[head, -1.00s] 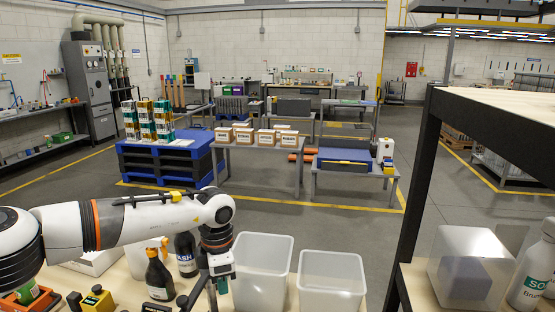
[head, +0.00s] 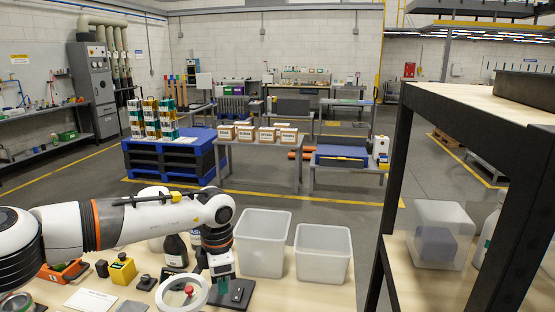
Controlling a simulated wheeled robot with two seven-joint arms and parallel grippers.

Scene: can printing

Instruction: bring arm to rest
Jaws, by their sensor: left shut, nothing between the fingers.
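My left arm, white with orange bands, comes in from the left and reaches over the light wooden table. Its wrist bends down, and the left gripper (head: 222,283) hangs at the front, left of two translucent white bins. The fingers are small in the picture; they look closed, with nothing visible held. The gripper shows in front of a dark flat plate (head: 238,295) on the table; I cannot tell whether it touches it. My right gripper is not in the head view.
The larger bin (head: 262,243) and smaller bin (head: 323,253) stand right of the gripper. A white ring-shaped device (head: 183,295), yellow button box (head: 122,269) and dark bottle (head: 175,252) are left of it. A black-framed shelf (head: 400,170) with a clear box (head: 440,235) stands at right.

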